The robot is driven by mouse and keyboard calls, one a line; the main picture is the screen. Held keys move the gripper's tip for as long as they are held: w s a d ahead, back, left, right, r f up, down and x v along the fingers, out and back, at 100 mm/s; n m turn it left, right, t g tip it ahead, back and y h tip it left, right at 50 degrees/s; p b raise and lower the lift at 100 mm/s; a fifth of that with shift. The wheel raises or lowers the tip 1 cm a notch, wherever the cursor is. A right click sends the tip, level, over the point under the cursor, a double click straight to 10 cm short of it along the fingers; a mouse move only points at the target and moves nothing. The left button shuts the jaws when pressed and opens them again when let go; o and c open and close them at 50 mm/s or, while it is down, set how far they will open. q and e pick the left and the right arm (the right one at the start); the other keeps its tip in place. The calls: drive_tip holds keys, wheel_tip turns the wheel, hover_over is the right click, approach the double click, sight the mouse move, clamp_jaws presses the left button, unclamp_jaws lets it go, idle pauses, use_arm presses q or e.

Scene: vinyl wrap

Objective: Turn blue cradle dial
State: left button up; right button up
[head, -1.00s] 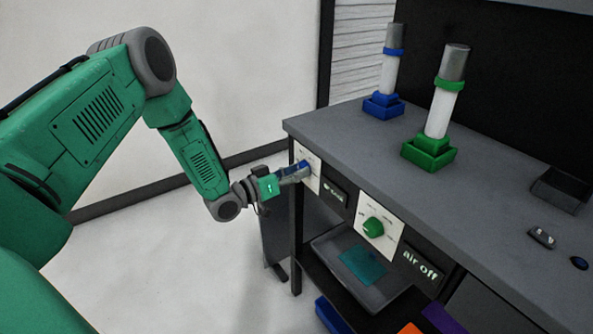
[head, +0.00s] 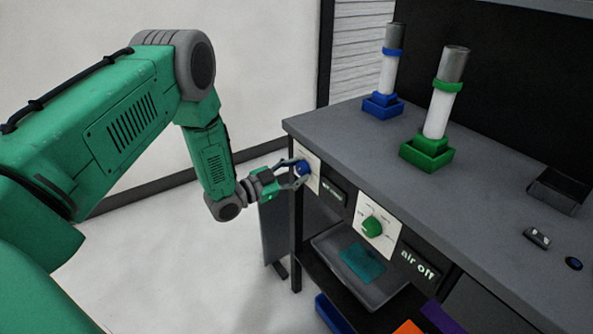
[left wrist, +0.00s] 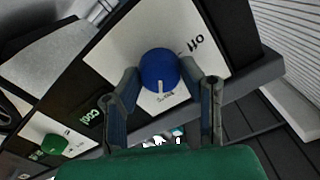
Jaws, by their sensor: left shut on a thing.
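The blue dial (head: 303,167) sits on a white panel (head: 311,179) at the left end of the bench front. In the left wrist view the dial (left wrist: 159,68) shows a white pointer line aimed down at small lettering, with "off" printed to its upper right. My left gripper (head: 298,171) is shut on the blue dial, with one finger on each side of it. Both fingers show in the left wrist view. The blue cradle (head: 383,106) stands on the bench top and holds an upright white tube with a blue ring. My right gripper is not in view.
A green dial (head: 372,227) is on a second white panel, with an "air off" display (head: 419,264) beside it. A green cradle (head: 427,153) with a tube stands on the bench (head: 340,127). A tray (head: 388,292) sits below. The floor left of the bench is clear.

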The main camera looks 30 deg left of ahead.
use_arm(q)
drive_tip(key=shift+f+m, duration=0.15)
drive_tip(key=shift+m, duration=0.35)
drive_tip(key=o, duration=1)
drive_tip(key=shift+o, duration=0.8)
drive_tip(key=shift+w, duration=0.15)
drive_tip(key=v, duration=1.2)
drive_tip(key=shift+f, duration=0.1)
